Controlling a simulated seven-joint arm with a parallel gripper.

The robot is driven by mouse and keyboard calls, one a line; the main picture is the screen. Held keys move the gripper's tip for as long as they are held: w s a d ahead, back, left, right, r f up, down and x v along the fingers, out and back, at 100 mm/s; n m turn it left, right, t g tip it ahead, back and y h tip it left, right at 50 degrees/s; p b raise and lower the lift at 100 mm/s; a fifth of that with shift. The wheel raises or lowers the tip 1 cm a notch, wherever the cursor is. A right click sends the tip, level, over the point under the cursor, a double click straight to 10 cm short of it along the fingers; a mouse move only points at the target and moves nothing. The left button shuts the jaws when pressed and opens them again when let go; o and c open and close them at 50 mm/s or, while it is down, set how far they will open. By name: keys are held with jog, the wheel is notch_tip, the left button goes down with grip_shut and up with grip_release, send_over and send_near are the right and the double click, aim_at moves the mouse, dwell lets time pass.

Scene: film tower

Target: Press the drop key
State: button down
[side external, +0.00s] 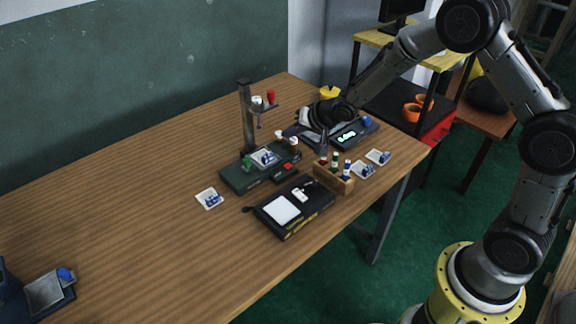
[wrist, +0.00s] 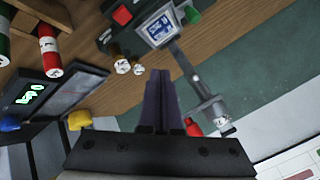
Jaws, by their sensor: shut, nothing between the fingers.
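The tower stands at mid-table with a dark column (side external: 247,118) and a dark base (side external: 240,180). A red key (side external: 288,166) is on the base's front right; it also shows at the top of the wrist view (wrist: 122,15). I see no readable label saying drop. A green knob (side external: 247,162) and a picture card (side external: 265,158) are on the base.
A wooden rack (side external: 338,182) with several coloured vials stands in front of my gripper. A device with a green display (side external: 348,134) lies behind it. A black case with a white panel (side external: 281,210) lies nearer.

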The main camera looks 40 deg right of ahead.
dwell(0.3)
jog(key=shift+f, duration=4.4)
jog(key=shift+f, duration=0.4)
jog(key=shift+f, duration=0.45)
jog(key=shift+r, duration=0.9)
jog(key=shift+r, duration=0.1)
jog(key=shift+r, duration=2.4)
